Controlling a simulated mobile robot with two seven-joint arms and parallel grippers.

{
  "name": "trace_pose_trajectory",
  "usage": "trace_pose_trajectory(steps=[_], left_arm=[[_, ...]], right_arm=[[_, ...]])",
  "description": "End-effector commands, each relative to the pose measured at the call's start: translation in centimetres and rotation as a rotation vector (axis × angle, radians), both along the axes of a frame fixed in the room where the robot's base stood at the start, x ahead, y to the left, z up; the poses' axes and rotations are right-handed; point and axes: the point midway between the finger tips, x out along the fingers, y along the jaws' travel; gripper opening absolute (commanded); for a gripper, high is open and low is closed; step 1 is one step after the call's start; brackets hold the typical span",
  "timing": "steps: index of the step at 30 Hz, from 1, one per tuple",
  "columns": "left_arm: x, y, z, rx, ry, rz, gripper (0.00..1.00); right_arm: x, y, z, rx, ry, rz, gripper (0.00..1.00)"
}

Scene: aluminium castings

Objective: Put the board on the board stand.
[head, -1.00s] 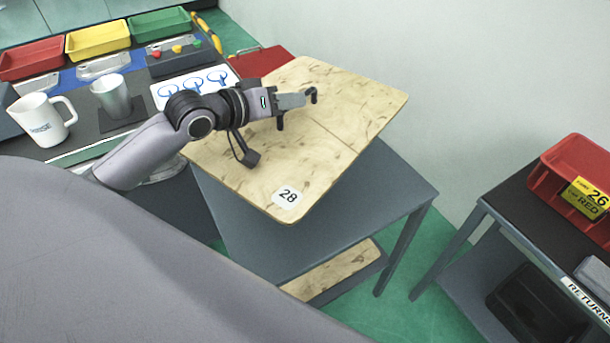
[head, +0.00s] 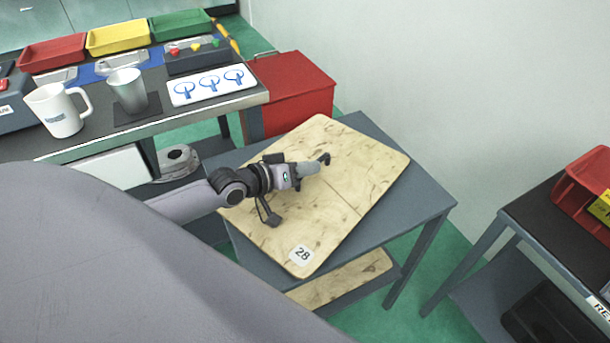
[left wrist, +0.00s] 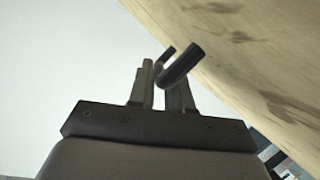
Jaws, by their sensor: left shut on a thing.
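The board (head: 345,200) is a large pale wooden panel with a white "28" label at its near corner. It also shows in the left wrist view (left wrist: 245,50). My left gripper (head: 314,167) is over the board, shut on its black handle (head: 325,159), which also shows between the fingers in the left wrist view (left wrist: 182,64). The board is over the grey board stand (head: 425,205), turned slightly to its top and overhanging the near edge. I cannot tell whether it touches the top. My right gripper is not in view.
Another wooden panel (head: 345,279) lies on the stand's lower shelf. A red cabinet (head: 290,95) stands behind. A workbench with a white mug (head: 60,110), metal cup (head: 128,90) and bins is at left. A dark table with a red bin (head: 588,185) is at right, across a gap.

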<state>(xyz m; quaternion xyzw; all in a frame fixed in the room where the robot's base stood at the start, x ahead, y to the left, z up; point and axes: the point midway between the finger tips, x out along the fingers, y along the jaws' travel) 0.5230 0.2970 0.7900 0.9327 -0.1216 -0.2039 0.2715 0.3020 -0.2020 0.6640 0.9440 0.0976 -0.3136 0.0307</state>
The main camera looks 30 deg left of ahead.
Motion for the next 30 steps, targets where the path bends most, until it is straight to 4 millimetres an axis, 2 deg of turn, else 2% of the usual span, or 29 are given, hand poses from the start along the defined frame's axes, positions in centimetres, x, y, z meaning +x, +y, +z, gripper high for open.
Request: trace_pose_trajectory(steps=[4, 11, 12, 14, 25, 30], left_arm=[[0.2, 0.0, -1.4, -0.002, -0.010, 0.002, 0.00], [0.1, 0.0, -1.6, -0.002, -0.009, 0.001, 0.00], [0.0, 0.0, -1.9, 0.000, 0.000, 0.000, 0.25], [0.0, 0.0, -1.9, 0.000, 0.000, 0.000, 0.44], [-0.2, 0.1, -1.8, 0.000, -0.001, 0.001, 0.44], [-1.5, 0.6, -1.4, 0.001, 0.001, 0.000, 0.44]], right_arm=[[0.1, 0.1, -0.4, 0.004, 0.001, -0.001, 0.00], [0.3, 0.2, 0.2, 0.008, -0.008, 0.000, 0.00], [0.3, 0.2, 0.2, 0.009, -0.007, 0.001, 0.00], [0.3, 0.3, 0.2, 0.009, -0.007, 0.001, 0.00], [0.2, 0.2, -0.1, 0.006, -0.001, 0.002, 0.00], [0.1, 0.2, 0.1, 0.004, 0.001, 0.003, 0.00]])
